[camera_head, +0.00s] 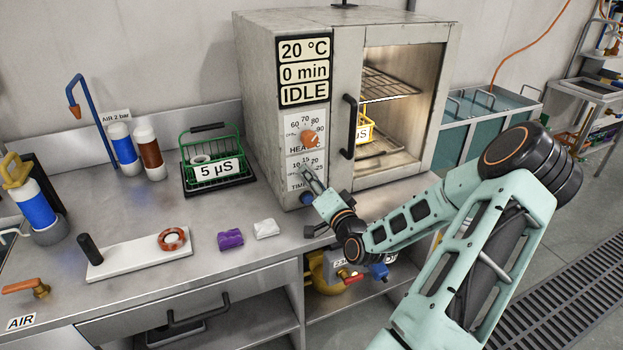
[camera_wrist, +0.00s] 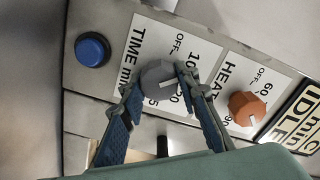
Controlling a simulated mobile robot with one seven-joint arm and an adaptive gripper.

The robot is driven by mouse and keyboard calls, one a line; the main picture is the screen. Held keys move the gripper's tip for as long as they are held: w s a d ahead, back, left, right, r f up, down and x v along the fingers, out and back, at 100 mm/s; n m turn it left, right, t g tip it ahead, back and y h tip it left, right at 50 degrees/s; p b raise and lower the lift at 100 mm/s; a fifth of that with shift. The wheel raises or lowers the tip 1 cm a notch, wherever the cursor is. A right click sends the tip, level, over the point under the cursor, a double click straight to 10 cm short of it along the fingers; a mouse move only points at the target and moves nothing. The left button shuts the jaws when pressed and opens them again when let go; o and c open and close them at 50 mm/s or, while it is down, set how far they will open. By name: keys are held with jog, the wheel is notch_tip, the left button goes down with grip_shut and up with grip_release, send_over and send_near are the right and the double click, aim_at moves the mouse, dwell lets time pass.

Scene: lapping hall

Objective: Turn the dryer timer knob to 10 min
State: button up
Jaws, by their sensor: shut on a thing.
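The dryer (camera_head: 268,115) stands at the back of the bench. Its display (camera_head: 303,72) reads 20 °C, 0 min, IDLE. The grey timer knob (camera_wrist: 158,77) sits on the TIME min dial (camera_wrist: 137,48), beside the printed 10. My gripper (camera_wrist: 156,88) is shut on the knob, one finger on each side. A pale pointer mark shows on the knob, but I cannot tell its exact setting. In the head view my gripper (camera_head: 308,184) hides the knob. The orange heat knob (camera_head: 309,139) is above it; it also shows in the wrist view (camera_wrist: 247,108).
A blue button (camera_wrist: 92,49) is close to the timer dial. The dryer's black door handle (camera_head: 349,127) stands just right of the panel. A green basket (camera_head: 217,158) labelled 5 µS, a purple packet (camera_head: 230,239) and a white packet (camera_head: 266,228) are on the bench.

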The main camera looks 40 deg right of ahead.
jog(key=o, duration=1.2)
jog(key=shift+c, duration=0.2)
jog(key=v, duration=1.2)
jog(key=shift+a, duration=0.1)
